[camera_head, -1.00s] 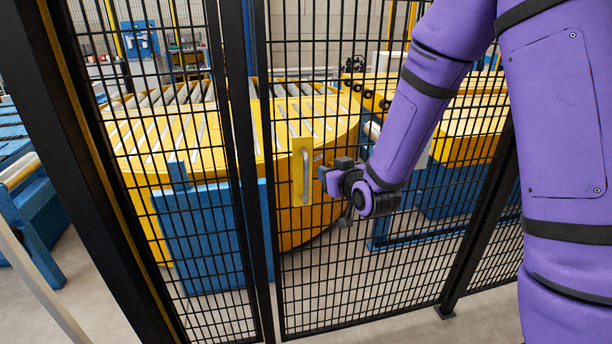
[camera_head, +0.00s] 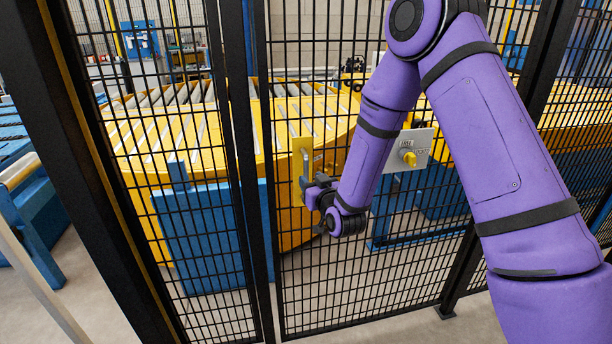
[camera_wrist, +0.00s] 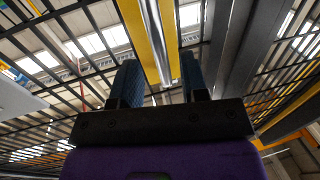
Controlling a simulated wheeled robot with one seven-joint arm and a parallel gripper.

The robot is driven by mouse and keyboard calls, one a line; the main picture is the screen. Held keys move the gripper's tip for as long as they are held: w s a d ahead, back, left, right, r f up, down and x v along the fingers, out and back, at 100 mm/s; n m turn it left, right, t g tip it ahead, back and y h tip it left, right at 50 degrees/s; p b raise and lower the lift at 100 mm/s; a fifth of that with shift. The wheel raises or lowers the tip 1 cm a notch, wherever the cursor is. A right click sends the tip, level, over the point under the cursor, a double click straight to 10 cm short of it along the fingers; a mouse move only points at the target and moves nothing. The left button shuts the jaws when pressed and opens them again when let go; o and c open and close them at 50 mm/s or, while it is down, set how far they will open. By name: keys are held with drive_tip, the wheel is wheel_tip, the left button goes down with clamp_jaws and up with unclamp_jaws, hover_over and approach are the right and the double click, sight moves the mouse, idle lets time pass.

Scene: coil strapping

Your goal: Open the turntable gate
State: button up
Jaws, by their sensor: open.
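The turntable gate (camera_head: 400,296) is a black mesh panel in the head view, standing upright beside a black post. A yellow plate with a pale vertical handle (camera_head: 303,165) is fixed near its left edge. My gripper (camera_head: 308,188) is at the lower part of the handle, partly hiding it. In the wrist view the two blue-grey padded fingers (camera_wrist: 157,85) stand apart, with the yellow plate and silver handle bar (camera_wrist: 156,40) running up between and beyond them. I cannot tell whether the fingers touch the handle.
The yellow turntable (camera_head: 135,140) with rollers lies behind the mesh, with a blue panel (camera_head: 215,235) before it. Dark fence posts (camera_head: 262,200) stand left of the gate panel.

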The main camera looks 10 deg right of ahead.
sight(307, 176)
drive_tip(key=shift+x, duration=2.05)
clamp_jaws()
